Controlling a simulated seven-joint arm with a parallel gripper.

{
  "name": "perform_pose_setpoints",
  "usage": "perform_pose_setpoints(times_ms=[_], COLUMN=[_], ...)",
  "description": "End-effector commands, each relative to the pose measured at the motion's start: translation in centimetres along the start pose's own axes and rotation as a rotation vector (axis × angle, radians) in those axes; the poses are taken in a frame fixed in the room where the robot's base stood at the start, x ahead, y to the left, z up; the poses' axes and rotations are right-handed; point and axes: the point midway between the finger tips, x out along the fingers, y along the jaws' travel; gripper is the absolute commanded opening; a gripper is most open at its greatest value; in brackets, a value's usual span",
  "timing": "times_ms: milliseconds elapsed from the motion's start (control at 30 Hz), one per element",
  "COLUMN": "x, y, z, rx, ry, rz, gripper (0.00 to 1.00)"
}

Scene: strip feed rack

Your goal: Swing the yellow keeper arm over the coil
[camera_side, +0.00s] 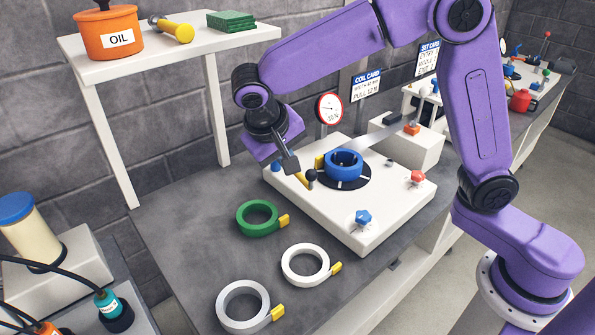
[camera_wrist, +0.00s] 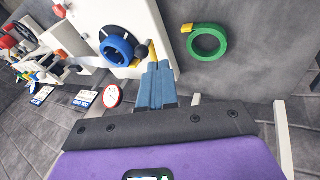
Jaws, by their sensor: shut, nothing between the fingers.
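The blue coil (camera_side: 343,164) sits on a black round plate on the white feed rack (camera_side: 385,222); it also shows in the wrist view (camera_wrist: 117,50). The keeper arm (camera_wrist: 153,49) and knob (camera_wrist: 141,51) are partly hidden by my fingers in the wrist view. My gripper (camera_side: 292,167) is shut and empty, pointing down with its tips close to the keeper arm. I cannot tell whether they touch.
A green coil (camera_side: 242,222), a white coil (camera_side: 287,267) and a grey coil (camera_side: 224,317) lie on the bench. Blue and red knobs (camera_side: 417,177) stand up from the rack. A metal strip runs behind the blue coil. A shelf (camera_side: 150,62) stands at the back left.

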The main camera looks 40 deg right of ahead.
Motion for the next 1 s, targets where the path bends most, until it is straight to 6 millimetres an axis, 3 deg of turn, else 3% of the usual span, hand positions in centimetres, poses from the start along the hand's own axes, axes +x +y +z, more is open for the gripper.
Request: perform_pose_setpoints(times_ms=[200,467,667,1000], x=[0.4,1.1,3.8,10.1], y=[-2.1,-2.4,-2.0,-1.2], z=[-3.6,-4.8,-4.7,-4.9], rx=[0.241,0.324,0.322,0.321], ry=[0.037,0.051,0.048,0.048], rz=[0.091,0.120,0.122,0.121], gripper=[0.00,0.00,0.00,0.00])
